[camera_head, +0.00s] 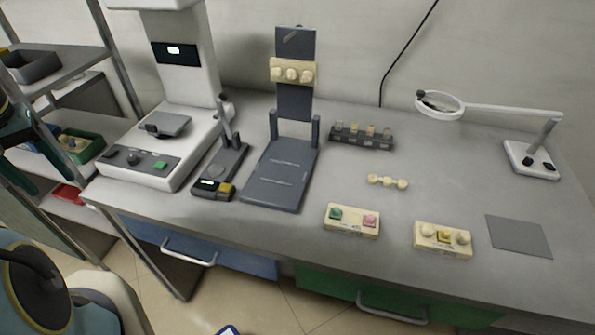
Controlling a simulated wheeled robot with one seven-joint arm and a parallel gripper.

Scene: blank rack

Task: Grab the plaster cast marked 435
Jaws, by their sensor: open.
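Several cream pieces could be plaster casts. One block with three pale knobs (293,72) sits high on the dark upright stand (295,100). A block with a green and a pink top piece (351,222) lies at the front of the bench. Another block with two pale knobs and a yellow middle (443,239) lies to its right. Both front blocks carry small dark marks on their front faces, too small to read. I cannot tell which is marked 435. Only dark parts of my arm show at the left edge; I cannot make out my gripper.
A small knobbed cream piece (387,182) lies mid-bench before a dark rack of small vials (361,137). A white machine (160,145) stands left. A magnifier lamp (532,158) and flat grey pad (518,236) are right. Bare bench surrounds the front blocks.

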